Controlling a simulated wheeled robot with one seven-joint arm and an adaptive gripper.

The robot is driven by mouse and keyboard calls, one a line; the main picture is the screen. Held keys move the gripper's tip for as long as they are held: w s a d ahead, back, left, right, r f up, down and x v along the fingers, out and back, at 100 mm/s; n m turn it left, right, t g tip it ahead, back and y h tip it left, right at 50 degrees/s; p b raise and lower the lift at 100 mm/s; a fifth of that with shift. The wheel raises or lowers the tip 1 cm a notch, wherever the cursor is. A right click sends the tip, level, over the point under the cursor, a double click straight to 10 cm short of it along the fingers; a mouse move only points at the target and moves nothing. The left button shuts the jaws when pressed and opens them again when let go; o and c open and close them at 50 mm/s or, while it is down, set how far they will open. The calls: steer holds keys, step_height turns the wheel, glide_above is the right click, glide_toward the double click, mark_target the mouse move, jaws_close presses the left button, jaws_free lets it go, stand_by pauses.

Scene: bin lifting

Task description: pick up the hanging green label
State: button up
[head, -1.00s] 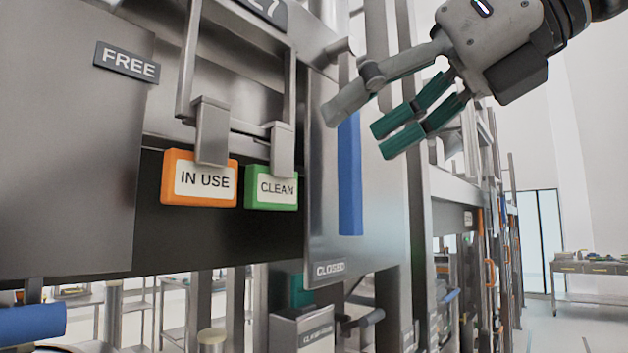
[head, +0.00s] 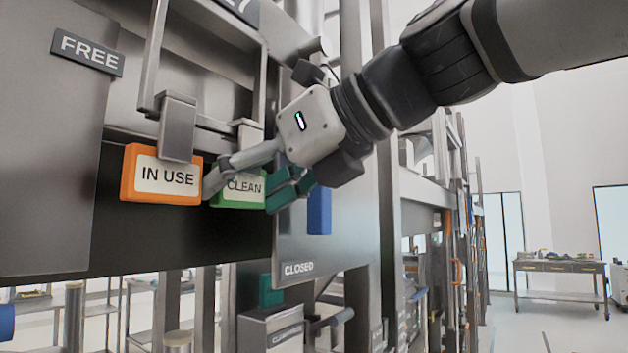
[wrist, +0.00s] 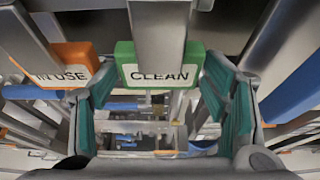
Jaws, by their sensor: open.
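The green label (head: 240,187) reads CLEAN and hangs from a metal hook on the rack, just right of the orange label. In the wrist view the green label (wrist: 160,64) is upright near the top middle, with its metal hanger in front of its centre. My gripper (head: 240,193) is open, with its fingers on either side of the green label in the head view, one partly covering its left edge. In the wrist view my gripper (wrist: 160,115) has its teal-padded fingers spread left and right of the label. No contact can be made out.
The orange IN USE label (head: 162,175) hangs close to the left finger. A blue vertical bar (head: 319,210) on the CLOSED panel (head: 298,269) stands just right of my gripper. A FREE sign (head: 87,52) is at upper left. Metal frame posts surround the labels.

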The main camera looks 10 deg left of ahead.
steer(key=shift+a, duration=0.1)
steer(key=c, duration=0.8)
steer(key=shift+r, duration=0.5)
steer(key=s+d, duration=0.2)
steer(key=d, duration=0.3)
steer(key=s+d, duration=0.2)
steer(key=d, duration=0.4)
steer(key=s+d, duration=0.3)
steer(key=d, duration=0.2)
steer(key=shift+d+r, duration=0.35)
steer(key=shift+r, duration=0.05)
steer(key=shift+r, duration=0.2)
